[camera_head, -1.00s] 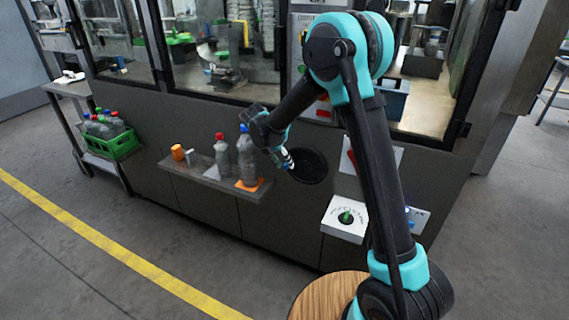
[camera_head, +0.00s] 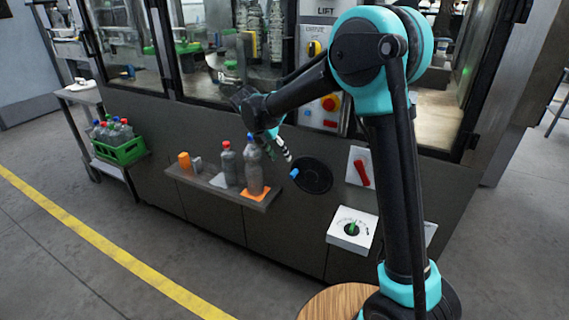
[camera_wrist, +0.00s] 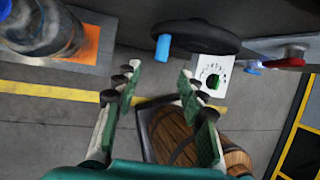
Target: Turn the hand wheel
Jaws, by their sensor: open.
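The black hand wheel (camera_head: 318,177) is mounted on the dark front panel of the machine. Its blue handle (camera_head: 294,173) sticks out at the wheel's left edge. In the wrist view the wheel (camera_wrist: 205,36) is seen nearly edge-on at the top, with the blue handle (camera_wrist: 163,47) hanging at its left end. My gripper (camera_head: 286,152) is just above and left of the handle in the head view, apart from it. In the wrist view my gripper (camera_wrist: 160,78) has its fingers spread with nothing between them; the handle lies beyond the fingertips.
A shelf (camera_head: 215,184) left of the wheel bears bottles and an orange cup (camera_head: 184,160). A clear bottle (camera_head: 253,168) stands close to my gripper. A white dial box (camera_head: 340,235) and a red lever (camera_head: 361,173) are right of the wheel. A wooden barrel (camera_wrist: 172,135) stands below.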

